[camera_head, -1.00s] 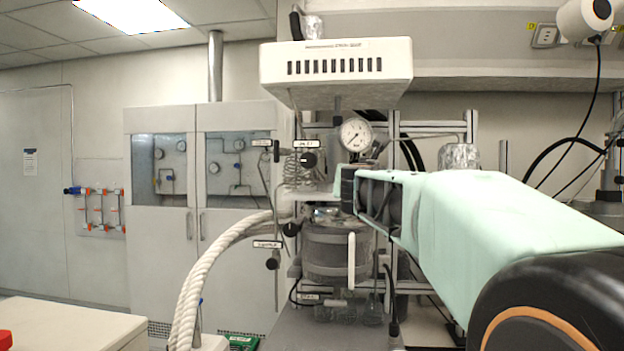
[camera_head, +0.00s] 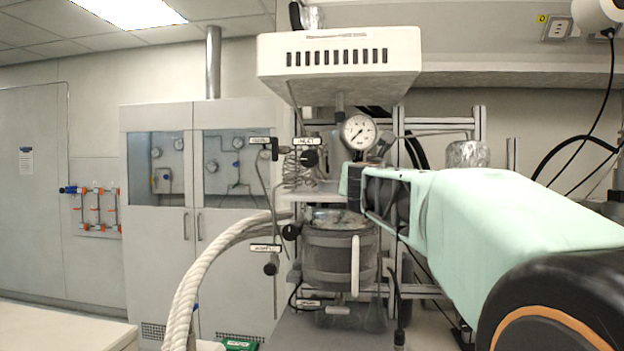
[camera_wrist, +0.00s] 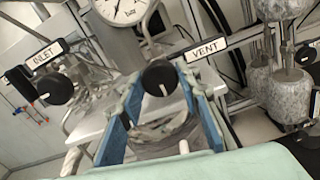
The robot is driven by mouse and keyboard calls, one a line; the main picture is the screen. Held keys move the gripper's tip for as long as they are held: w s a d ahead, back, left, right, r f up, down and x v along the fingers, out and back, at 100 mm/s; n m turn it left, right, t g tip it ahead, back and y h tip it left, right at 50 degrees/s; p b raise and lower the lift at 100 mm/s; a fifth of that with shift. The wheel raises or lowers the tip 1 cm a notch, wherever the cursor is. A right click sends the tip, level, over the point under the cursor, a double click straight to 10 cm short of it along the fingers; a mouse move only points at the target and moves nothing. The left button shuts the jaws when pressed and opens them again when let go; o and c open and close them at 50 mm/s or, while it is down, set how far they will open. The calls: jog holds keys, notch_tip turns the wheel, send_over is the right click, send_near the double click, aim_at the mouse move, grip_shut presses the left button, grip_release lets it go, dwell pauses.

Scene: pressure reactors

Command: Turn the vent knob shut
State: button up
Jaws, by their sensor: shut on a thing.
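The vent knob (camera_wrist: 159,78) is black with a short white mark on its face, beside the VENT label (camera_wrist: 206,49) in the wrist view. The mark points roughly down in that view. My gripper (camera_wrist: 158,82) has its blue fingers on either side of the knob and is shut on it. In the head view my gripper (camera_head: 355,188) reaches in from the right, in front of the reactor just below the gauge. The vent knob is hidden there behind my gripper.
The INLET knob (camera_wrist: 52,85) is left of my gripper. A pressure gauge (camera_head: 359,132) sits just above it. The reactor vessel (camera_head: 335,262) stands below, with a thick braided hose (camera_head: 200,285) at its left. Foil-wrapped parts (camera_wrist: 275,92) stand right of the VENT label.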

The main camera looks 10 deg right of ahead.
jog(key=c, duration=0.4)
jog(key=shift+o, duration=0.2)
jog(key=shift+m+b, duration=3.75)
jog(key=shift+m, duration=5.25)
jog(key=shift+r, duration=0.1)
jog(key=o, duration=1.2)
jog(key=shift+c, duration=0.2)
